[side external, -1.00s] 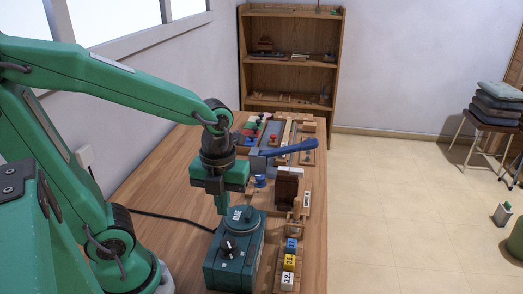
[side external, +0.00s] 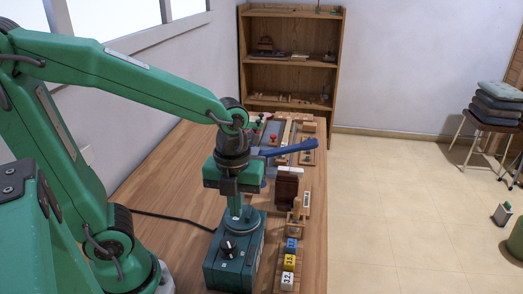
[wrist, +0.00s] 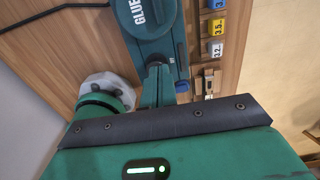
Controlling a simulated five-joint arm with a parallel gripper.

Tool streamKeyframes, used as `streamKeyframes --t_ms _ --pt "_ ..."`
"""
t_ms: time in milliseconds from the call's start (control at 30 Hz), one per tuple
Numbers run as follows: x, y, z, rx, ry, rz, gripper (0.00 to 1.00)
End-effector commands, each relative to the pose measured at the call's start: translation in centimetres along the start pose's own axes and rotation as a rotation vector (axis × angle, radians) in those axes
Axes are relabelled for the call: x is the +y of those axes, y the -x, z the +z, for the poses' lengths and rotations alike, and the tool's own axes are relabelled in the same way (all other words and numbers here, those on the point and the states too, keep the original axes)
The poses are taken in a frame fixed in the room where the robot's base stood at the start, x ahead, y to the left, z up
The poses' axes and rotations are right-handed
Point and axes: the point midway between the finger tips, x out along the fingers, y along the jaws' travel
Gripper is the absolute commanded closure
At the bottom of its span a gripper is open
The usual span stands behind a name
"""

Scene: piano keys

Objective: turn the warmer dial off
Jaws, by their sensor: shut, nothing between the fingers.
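The warmer is a teal box (side external: 222,272) near the front of the bench, with a round glue pot on top. Its black dial (side external: 227,248) sits on the box's face, with small pale marks around it. In the wrist view the pot lid (wrist: 145,14) reads GLUE, and the box (wrist: 181,70) extends below it. My gripper (side external: 234,213) is shut and empty, pointing down, in front of the pot lid and above and behind the dial in the side view.
Number blocks (side external: 290,262) stand in a wooden rack right of the warmer. A blue-handled tool (side external: 290,148) and a brown block (side external: 287,187) lie behind. A black cable (side external: 170,217) runs left from the warmer. The bench left of it is clear.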

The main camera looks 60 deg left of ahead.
Motion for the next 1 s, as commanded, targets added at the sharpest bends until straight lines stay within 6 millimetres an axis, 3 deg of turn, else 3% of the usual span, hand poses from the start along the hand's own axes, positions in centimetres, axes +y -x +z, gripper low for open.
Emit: streamKeyframes --t_ms 600,1000 --pt "0.0 -5.2 0.0 0.002 0.0 0.003 1.0" --pt "0.0 -6.6 0.0 0.0 0.0 0.0 1.0"
